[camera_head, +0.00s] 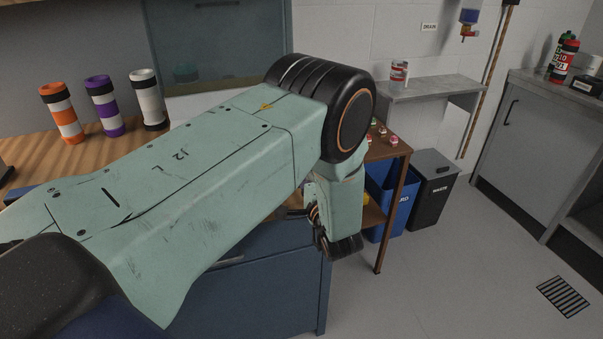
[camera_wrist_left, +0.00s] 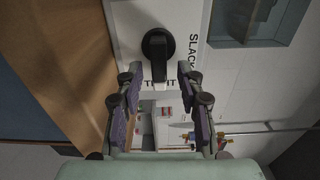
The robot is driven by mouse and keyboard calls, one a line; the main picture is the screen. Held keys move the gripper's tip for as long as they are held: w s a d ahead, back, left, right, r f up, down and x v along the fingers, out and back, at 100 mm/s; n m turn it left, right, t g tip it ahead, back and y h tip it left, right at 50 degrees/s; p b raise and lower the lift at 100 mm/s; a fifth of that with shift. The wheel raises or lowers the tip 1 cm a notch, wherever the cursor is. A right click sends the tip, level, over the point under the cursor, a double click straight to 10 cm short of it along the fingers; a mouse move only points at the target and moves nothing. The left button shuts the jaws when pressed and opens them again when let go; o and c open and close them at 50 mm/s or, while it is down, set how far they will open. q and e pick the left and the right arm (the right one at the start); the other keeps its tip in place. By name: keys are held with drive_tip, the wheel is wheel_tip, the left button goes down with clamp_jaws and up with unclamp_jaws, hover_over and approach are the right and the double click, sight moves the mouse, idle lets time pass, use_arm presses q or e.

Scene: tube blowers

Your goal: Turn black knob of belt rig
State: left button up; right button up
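The black knob (camera_wrist_left: 158,44) shows at the top middle of the left wrist view, on a white panel (camera_wrist_left: 127,25) of the belt rig. It has a round base and a bar handle pointing down in the picture. "SLACK" is printed to its right and "TIGHT" below, partly covered by the handle. My left gripper (camera_wrist_left: 160,72) is open, its purple-padded fingers apart on either side of the handle's lower end. I cannot tell whether they touch it. In the head view my left arm hides the knob and the fingers. My right gripper is not in view.
Orange, purple and white banded cylinders (camera_head: 104,105) stand on the wooden bench (camera_head: 25,142) at left. A brown side table (camera_head: 392,150), blue bin (camera_head: 380,190) and black waste bin (camera_head: 433,190) stand beyond my arm. The floor at right is clear around a drain grate (camera_head: 563,296).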

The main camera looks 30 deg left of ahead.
use_arm(q)
drive_tip(key=shift+d, duration=0.1)
drive_tip(key=v, duration=0.7)
drive_tip(key=shift+s, duration=0.2)
drive_tip(key=shift+d, duration=0.1)
